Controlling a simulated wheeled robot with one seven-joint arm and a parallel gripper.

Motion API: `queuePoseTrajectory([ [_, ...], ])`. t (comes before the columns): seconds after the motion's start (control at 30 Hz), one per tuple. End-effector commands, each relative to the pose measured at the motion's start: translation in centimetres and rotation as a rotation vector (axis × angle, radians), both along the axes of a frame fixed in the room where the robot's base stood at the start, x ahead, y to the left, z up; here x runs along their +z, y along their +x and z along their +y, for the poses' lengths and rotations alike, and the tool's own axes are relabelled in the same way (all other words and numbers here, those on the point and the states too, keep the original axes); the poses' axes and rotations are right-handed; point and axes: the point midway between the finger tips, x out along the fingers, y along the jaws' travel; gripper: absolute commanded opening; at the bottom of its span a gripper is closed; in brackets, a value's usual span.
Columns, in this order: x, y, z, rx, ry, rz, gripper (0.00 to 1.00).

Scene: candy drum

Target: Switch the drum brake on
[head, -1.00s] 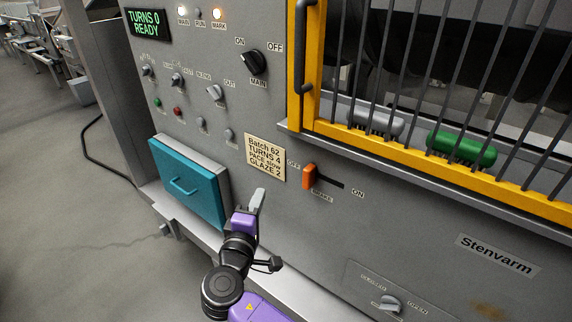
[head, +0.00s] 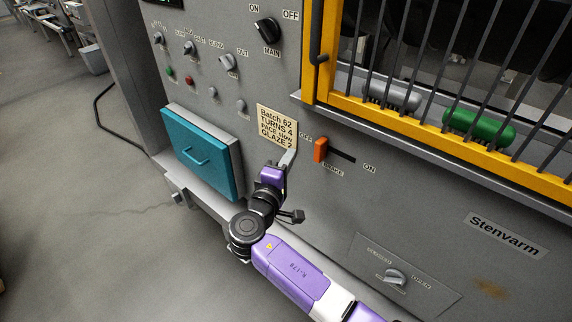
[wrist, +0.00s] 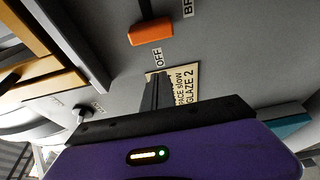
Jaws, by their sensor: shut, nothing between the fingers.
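The brake slider has an orange handle (head: 320,150) at the left end of a dark horizontal slot (head: 342,157), by the OFF label (head: 306,137). The ON label (head: 369,168) is at the slot's right end. My gripper (head: 288,158) is shut and empty, just left of and slightly below the handle, in front of the lower part of the batch card (head: 275,128). It looks apart from the handle. In the wrist view the orange handle (wrist: 152,32) shows beyond the gripper's fingertips (wrist: 157,80), past the OFF label.
A teal drawer (head: 203,152) with a handle is left of my gripper. A yellow-framed barred guard (head: 420,126) is above right, with a ledge under it. The MAIN knob (head: 266,30) is above and another knob (head: 394,277) is below right. The panel right of the slot is clear.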

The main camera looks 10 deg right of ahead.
Motion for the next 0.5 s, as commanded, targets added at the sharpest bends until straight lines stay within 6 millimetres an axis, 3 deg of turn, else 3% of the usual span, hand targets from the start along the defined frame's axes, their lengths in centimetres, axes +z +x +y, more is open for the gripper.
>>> queuePoseTrajectory([
  [0.3, 0.1, 4.0, -2.8, -0.001, 0.0, 0.0, 0.0],
  [0.5, 0.1, 1.7, -4.2, -0.001, 0.004, 0.002, 0.0],
])
